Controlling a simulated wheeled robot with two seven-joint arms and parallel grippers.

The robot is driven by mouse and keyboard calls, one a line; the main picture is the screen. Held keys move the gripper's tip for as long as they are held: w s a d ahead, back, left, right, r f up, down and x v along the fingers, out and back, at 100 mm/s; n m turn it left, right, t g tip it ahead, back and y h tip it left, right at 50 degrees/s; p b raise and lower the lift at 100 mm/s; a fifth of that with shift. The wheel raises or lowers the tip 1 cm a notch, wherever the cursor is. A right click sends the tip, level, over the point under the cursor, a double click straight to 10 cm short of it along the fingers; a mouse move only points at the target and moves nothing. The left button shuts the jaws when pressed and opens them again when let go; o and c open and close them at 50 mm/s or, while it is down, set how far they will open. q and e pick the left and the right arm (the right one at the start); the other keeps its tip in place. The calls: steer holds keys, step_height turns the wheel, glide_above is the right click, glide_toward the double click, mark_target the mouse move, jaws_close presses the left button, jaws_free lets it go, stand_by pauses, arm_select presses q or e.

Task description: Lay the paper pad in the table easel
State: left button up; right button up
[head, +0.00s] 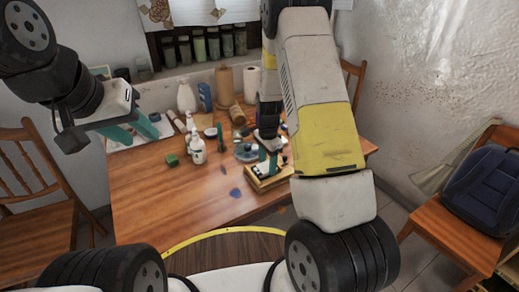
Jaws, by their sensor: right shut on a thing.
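A small light-wood frame, seemingly the table easel (268,184), sits on the table at the front, right of centre. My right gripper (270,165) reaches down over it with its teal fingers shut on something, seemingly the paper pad. The held thing is small and mostly hidden by the fingers, so I cannot tell whether it touches the easel. My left gripper (134,131) is open and empty, above the table's left back corner, well away from the easel. A white sheet-like thing lies below it.
The wooden table (165,205) holds white bottles (197,148), a green block (172,160), a blue patch (235,194) and paper rolls (251,82) at the back. Chairs stand left (45,165) and right, the right one bearing a dark blue backpack (487,190). The table's front left is clear.

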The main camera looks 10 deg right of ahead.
steer(key=o, duration=1.4)
steer(key=shift+f, duration=0.15)
step_height(320, 180, up, 12)
step_height(320, 180, up, 15)
steer(key=n+t+y, duration=0.2)
steer(key=n+t, duration=0.1)
steer(key=n, duration=0.3)
glide_above(267, 166)
steer(key=s+a, duration=0.1)
steer(key=s, duration=0.8)
steer(key=s+r+n+t, duration=0.1)
steer(key=s+r+n, duration=0.1)
steer(key=s, duration=0.3)
steer(key=s+r+n+t, duration=0.1)
steer(key=s+r+n, duration=0.1)
steer(key=s, duration=0.3)
steer(key=s+a+r+n+t, duration=0.1)
steer(key=s+r+n, duration=0.2)
steer(key=s+n, duration=0.1)
steer(key=shift+s+a+n, duration=0.1)
steer(key=shift+s+n, duration=0.2)
steer(key=shift+s, duration=0.35)
